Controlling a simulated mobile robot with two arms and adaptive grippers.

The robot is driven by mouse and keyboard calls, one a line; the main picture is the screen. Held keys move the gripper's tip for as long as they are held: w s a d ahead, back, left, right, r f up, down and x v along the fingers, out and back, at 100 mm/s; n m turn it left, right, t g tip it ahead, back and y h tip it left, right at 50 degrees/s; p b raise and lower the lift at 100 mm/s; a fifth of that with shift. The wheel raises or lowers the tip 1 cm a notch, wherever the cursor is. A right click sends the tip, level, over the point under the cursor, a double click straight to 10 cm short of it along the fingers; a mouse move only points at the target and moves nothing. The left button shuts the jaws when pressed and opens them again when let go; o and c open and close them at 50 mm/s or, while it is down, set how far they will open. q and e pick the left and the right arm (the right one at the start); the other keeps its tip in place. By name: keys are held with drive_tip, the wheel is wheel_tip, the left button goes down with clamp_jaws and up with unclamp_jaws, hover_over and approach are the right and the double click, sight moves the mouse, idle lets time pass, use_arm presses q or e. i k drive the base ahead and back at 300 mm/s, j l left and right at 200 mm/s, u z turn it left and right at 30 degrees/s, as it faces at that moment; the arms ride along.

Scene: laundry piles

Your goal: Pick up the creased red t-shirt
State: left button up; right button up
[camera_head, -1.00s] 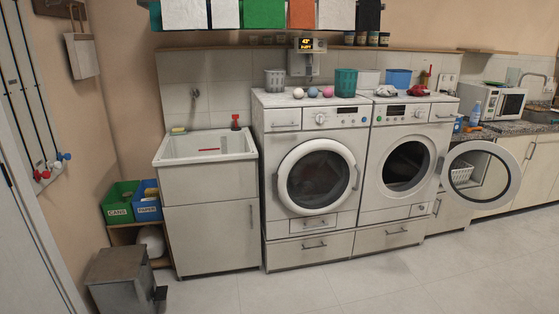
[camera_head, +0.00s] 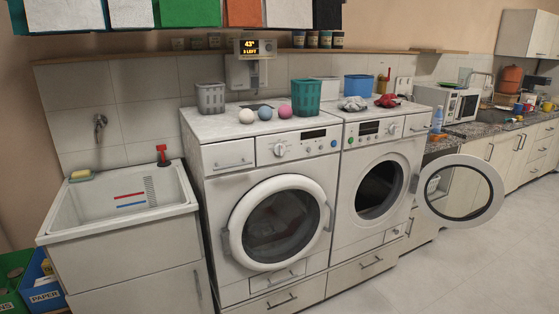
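A crumpled red cloth (camera_head: 388,101), which looks like the creased red t-shirt, lies on top of the right-hand washing machine (camera_head: 372,188). A crumpled grey-white cloth (camera_head: 354,104) lies just left of it on the same top. Neither of my grippers shows in the head view.
The right machine's round door (camera_head: 493,192) stands wide open to the right. A blue tub (camera_head: 361,87), a green basket (camera_head: 306,97), a grey basket (camera_head: 210,98) and several balls (camera_head: 247,116) stand on the machine tops. A sink (camera_head: 120,205) is at left. Floor at right is clear.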

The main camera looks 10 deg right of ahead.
sight(389, 100)
drive_tip(key=i+l+z, duration=0.15)
drive_tip(key=i+z, duration=0.65)
drive_tip(key=i+j+z, duration=0.15)
drive_tip(key=i+z, duration=0.2)
drive_tip(key=i, duration=0.2)
